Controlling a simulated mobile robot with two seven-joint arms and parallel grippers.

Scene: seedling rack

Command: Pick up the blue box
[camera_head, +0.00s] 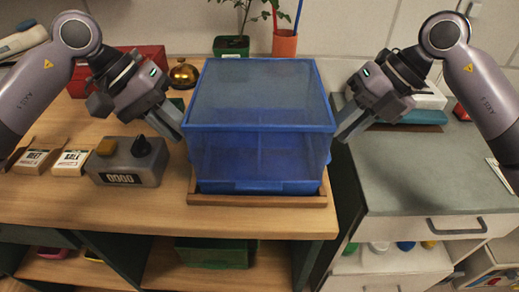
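The blue box (262,128) is a see-through blue crate with a lid, standing upright in a shallow wooden tray (258,201) at the front edge of the wooden bench. My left gripper (178,128) is at the box's left side, fingers pointing down toward it. My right gripper (345,128) is at the right side, fingers pointing down and inward. Both fingertips are close to the box walls; I cannot tell whether they touch. The fingers overlap in this view, so their opening is hidden. The box's far side is hidden.
Behind stand a brass bell (184,74), a potted plant (231,45) and an orange cup (285,43). A grey-topped cabinet (425,180) stands at right.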

